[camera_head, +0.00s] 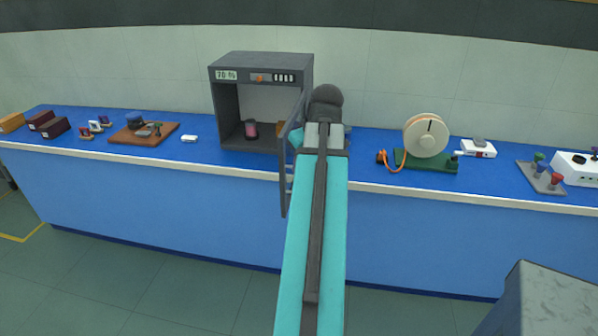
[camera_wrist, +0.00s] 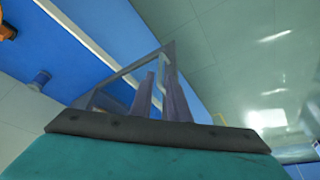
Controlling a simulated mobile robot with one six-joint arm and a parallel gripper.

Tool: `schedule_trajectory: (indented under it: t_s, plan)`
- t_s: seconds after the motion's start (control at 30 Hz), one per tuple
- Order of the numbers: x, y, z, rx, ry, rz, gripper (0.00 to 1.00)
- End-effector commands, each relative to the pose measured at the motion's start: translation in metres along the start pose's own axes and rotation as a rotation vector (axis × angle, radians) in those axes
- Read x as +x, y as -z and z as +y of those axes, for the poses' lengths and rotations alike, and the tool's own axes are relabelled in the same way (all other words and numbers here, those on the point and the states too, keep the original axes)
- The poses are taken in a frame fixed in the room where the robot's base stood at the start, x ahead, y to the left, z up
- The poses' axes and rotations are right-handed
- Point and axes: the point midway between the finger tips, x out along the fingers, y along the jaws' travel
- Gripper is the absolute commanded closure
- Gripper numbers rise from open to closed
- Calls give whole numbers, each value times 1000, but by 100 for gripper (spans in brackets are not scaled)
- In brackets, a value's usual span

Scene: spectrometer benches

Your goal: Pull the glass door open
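The dark grey cabinet (camera_head: 262,66) stands on the blue bench in the head view. Its front is uncovered, and a pink cylinder (camera_head: 251,130) stands inside. The glass door (camera_head: 284,180) is swung out from the cabinet's right side and juts past the bench's front edge. My arm covers part of the right side. In the wrist view the door's grey frame (camera_wrist: 122,72) reaches close to my gripper (camera_wrist: 158,88). Its two grey fingers show a narrow gap near the frame. Whether they grip the door is unclear. The head view hides the fingers behind my arm.
Right of my arm are a cream reel on a green base (camera_head: 426,140), a white device (camera_head: 478,148) and a grey plate with coloured knobs (camera_head: 541,177). Left are a brown board (camera_head: 144,134) and small boxes. The floor before the bench is clear at left.

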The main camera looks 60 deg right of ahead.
Motion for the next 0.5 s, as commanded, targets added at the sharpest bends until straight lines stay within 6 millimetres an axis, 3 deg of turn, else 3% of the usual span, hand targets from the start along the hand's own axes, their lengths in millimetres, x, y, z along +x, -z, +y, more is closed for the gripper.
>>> schedule_trajectory:
  t_s: [0.5]
  plan:
    - [-51,0,1,1,0,-1,85]
